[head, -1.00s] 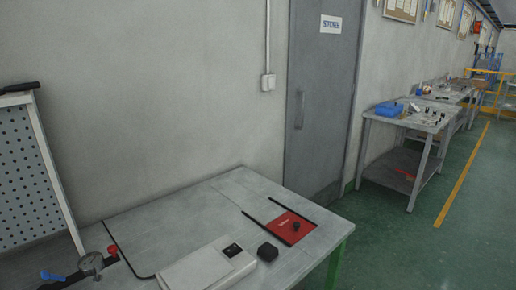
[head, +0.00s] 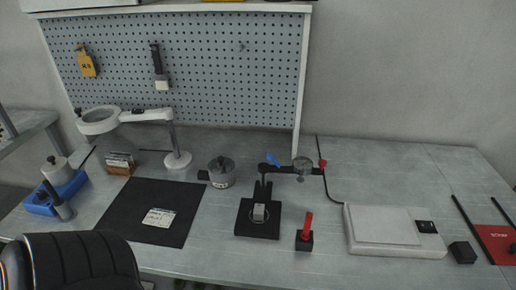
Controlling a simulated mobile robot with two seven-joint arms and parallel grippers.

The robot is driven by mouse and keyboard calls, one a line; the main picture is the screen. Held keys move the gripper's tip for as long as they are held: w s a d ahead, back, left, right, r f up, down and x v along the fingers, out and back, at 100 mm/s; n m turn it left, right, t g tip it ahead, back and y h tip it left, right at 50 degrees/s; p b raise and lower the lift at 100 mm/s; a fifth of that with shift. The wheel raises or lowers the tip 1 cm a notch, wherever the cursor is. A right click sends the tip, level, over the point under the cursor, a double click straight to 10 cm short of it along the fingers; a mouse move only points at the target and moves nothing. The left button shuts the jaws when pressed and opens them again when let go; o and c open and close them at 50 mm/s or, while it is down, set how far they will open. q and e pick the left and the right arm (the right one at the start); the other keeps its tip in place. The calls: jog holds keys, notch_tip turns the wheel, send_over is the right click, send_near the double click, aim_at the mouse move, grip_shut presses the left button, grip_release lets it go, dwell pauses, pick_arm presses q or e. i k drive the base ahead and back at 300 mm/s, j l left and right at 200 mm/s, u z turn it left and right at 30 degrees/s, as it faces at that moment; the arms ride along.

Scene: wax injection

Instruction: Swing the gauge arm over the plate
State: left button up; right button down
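A gauge stand is on the bench in the head view. Its black gauge arm (head: 283,170) runs to the right from a short black post, with a blue lever (head: 273,159) near the post and a red knob (head: 323,163) at the far end. A round dial gauge (head: 302,165) sits on the arm, to the right of the plate. The square black plate (head: 245,224) is in front of the post and bears a small metallic piece (head: 260,212). Neither of my grippers is in view.
A red-handled tool in a black block (head: 304,239) stands right of the plate. A white scale (head: 395,230) is further right, a metal pot (head: 221,172) and black mat (head: 140,226) left. A black chair (head: 75,262) is at the front left.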

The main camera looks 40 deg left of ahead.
aim_at(307, 169)
jog(key=u, duration=1.1)
jog(key=l+u, duration=0.3)
jog(key=l, duration=0.1)
